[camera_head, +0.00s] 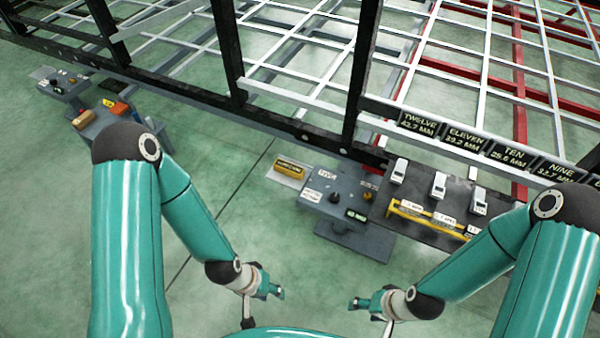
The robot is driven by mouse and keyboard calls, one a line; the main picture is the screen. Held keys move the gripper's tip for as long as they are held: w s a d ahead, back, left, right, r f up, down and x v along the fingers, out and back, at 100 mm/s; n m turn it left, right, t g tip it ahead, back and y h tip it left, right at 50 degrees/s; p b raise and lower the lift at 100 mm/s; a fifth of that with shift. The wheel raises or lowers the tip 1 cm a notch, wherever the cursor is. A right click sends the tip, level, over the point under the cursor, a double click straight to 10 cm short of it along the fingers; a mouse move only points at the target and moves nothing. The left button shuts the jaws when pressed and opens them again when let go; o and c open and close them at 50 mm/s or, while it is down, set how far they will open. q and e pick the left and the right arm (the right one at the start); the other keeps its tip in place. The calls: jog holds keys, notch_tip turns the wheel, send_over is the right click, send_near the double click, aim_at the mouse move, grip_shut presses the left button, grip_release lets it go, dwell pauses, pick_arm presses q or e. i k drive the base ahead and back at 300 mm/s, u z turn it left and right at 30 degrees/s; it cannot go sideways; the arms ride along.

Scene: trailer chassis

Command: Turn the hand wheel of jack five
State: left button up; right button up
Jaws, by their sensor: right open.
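No hand wheel that I can identify as that of jack five is visible. A grey box (345,190) near the middle carries small dark knobs and labels too small to read. My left gripper (270,285) hangs over the floor, in front and left of this box. It looks empty, and its jaw opening is unclear. My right gripper (362,303) is open and empty, in front of the box. Both are apart from it.
The trailer chassis (180,92) spans the back. A display strip (465,138) reads TWELVE, ELEVEN, TEN and NINE with millimetre values. A dark bench (447,190) with white devices stands at right. Another knobbed box (62,84) is far left. The green floor (215,170) between is clear.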

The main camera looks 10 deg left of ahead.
aim_at(335, 197)
jog(key=z, duration=0.05)
jog(key=k, duration=0.6)
jog(key=u, duration=0.25)
jog(key=i, duration=0.45)
jog(key=u, duration=0.6)
jog(key=i, duration=1.15)
jog(key=z, duration=0.8)
